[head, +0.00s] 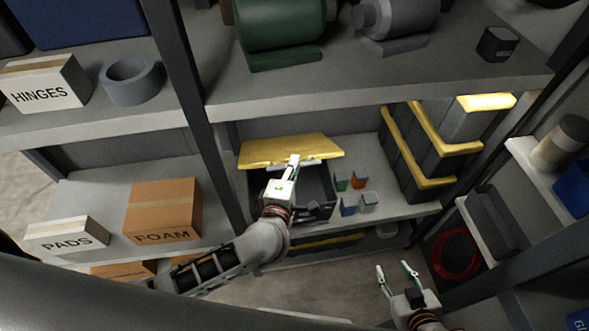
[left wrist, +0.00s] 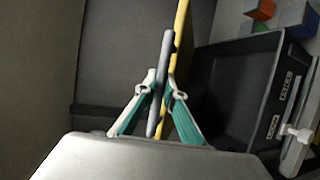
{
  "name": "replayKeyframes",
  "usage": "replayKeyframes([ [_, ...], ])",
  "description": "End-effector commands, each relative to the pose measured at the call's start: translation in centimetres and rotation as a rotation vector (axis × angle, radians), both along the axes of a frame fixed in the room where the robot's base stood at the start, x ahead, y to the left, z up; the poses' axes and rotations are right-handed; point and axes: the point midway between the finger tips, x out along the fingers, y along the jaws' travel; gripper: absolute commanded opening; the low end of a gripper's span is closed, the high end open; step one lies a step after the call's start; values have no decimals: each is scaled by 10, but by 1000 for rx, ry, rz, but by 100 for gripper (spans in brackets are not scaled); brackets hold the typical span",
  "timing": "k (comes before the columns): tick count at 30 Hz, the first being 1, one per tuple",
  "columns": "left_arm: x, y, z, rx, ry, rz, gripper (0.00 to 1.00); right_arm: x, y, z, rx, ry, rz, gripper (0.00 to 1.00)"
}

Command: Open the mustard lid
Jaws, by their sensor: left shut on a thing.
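The mustard lid (head: 285,148) is raised at an angle at the back of a dark open box (head: 330,187) on the middle shelf. The lid shows edge-on in the left wrist view (left wrist: 181,35), beside the open box (left wrist: 203,85). My left gripper (head: 292,163) is at the lid's near edge. In the left wrist view its fingers (left wrist: 160,90) are shut on a grey bar (left wrist: 166,50) alongside the lid, seemingly its handle. The fingers hide part of the bar. My right gripper (head: 398,272) is open and empty, low at the right, apart from the lid.
Small coloured blocks (head: 358,180) sit right of the box. Stacked dark cases with yellow lids (head: 408,150) stand further right. The upper shelf edge (head: 370,96) overhangs the lid. A dark post (head: 192,85) stands to the left. The floor around my right gripper looks clear.

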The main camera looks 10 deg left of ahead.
Motion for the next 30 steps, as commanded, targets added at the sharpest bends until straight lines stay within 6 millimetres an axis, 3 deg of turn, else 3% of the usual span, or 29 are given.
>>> replayKeyframes([
  [11,2,1,2,0,-3,1,0,1,2,1,7,-3,-4,40],
  [12,1,1,2,0,-2,1,17,1,2,1,7,-3,-4,40],
  [14,1,0,2,0,-2,1,27,1,2,2,7,-3,-4,40],
  [25,-2,0,1,0,0,0,27,-3,0,-1,-1,3,5,40],
  [30,-22,2,4,-2,2,-1,27,-1,1,0,1,1,3,40],
])
